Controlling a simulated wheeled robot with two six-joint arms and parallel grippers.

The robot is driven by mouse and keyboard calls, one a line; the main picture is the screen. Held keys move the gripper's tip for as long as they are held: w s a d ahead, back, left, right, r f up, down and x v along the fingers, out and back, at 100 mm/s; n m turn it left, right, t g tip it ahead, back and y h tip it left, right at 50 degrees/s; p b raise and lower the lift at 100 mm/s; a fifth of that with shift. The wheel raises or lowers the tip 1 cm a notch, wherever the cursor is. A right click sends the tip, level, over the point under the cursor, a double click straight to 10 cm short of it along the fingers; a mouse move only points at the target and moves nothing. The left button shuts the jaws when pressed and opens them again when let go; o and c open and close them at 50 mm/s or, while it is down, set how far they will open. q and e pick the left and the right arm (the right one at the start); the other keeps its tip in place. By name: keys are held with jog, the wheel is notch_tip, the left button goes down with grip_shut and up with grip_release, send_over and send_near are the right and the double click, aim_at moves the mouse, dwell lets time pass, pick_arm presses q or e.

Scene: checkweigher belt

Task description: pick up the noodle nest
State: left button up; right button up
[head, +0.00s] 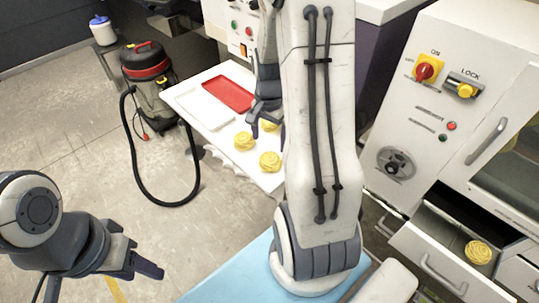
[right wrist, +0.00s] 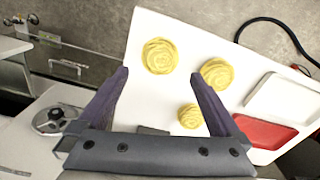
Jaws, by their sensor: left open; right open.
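Three yellow noodle nests lie on a white board: one at the left (head: 244,141), one at the front (head: 270,161) and one (head: 269,124) close to my right gripper (head: 266,118). In the right wrist view, my right gripper (right wrist: 158,74) is open and empty above the board. One nest (right wrist: 190,116) shows between its fingers, near the right one; two others (right wrist: 160,55) (right wrist: 216,73) show beyond the fingertips. Another nest (head: 478,252) sits in an open drawer at the right. My left gripper (head: 143,268) is open and empty, low at the left, away from the nests.
A red tray (head: 228,94) and a white tray (head: 204,109) lie on the board (head: 226,160). A white cabinet (head: 462,140) with a knob and open drawer (head: 440,247) stands at right. A vacuum cleaner (head: 147,85) with its hose stands on the floor left of the board.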

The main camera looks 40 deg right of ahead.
send_over(270, 166)
jog(key=f, duration=0.4)
jog(key=shift+s+a+f, duration=0.2)
jog(key=shift+a+f, duration=0.05)
jog(key=shift+f+p, duration=0.55)
jog(key=f, duration=0.2)
jog(key=f+p, duration=0.1)
jog(key=shift+w+d+f, duration=0.1)
jog(key=shift+w+d, duration=0.05)
jog(key=shift+d, duration=0.1)
jog(key=shift+f, duration=0.55)
jog(key=c, duration=1.1)
jog(key=shift+w+r, duration=0.1)
jog(key=shift+r, duration=0.1)
